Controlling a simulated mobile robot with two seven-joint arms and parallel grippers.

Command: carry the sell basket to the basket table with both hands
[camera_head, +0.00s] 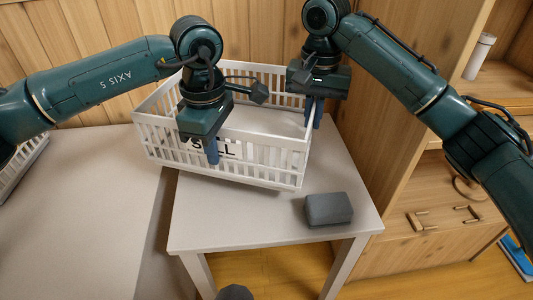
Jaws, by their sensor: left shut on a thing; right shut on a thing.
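The sell basket (263,172) is a white slatted basket with a black label on its near wall, partly covered by my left gripper. It is over the small light table (225,222), slightly tilted in the picture; I cannot tell whether its bottom touches the top. My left gripper (212,152) is shut on the near wall of the basket. My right gripper (314,113) is shut on the right wall. The part of the basket interior that shows looks empty.
A dark grey block (329,208) lies at the table's right front. A larger light table (80,215) stands at the left, with another white basket (22,165) at its edge. A wooden shelf unit (425,215) is close on the right, and a wood-panelled wall is behind.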

